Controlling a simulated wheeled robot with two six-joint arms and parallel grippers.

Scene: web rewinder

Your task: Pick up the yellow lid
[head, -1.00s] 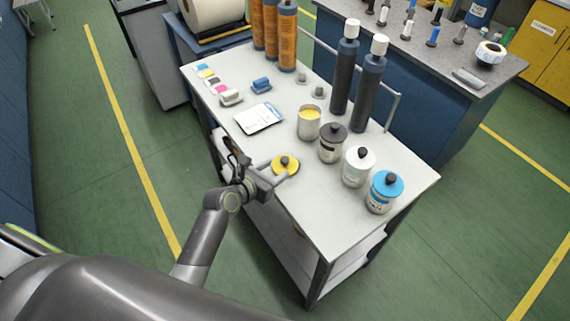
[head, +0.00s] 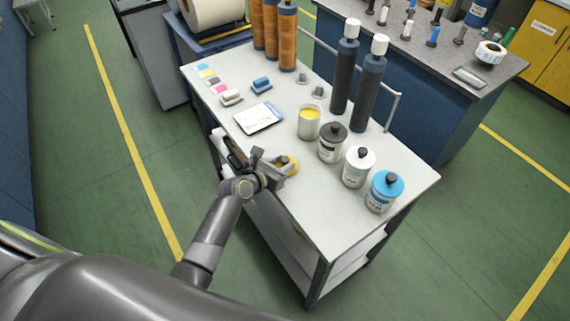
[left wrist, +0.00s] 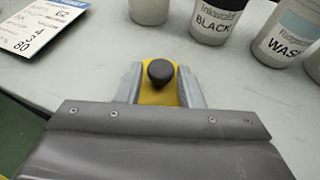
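The yellow lid (head: 292,168) with a black knob lies on the light grey table near its left edge, partly hidden by my left gripper (head: 279,168). In the left wrist view the lid (left wrist: 160,96) shows between the two fingers of the left gripper (left wrist: 160,84). The black knob (left wrist: 161,72) stands between the fingertips, with a gap on each side. The fingers are apart, and the lid's side edges are hidden by them. The open can with yellow content (head: 309,122) stands behind the lid. My right gripper is not in view.
Black-lidded (head: 332,143), white-lidded (head: 358,166) and blue-lidded (head: 384,191) cans stand in a row to the right. A white card (head: 258,118) lies behind the gripper. Tall dark bottles (head: 344,75) stand farther back. The table's front corner is clear.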

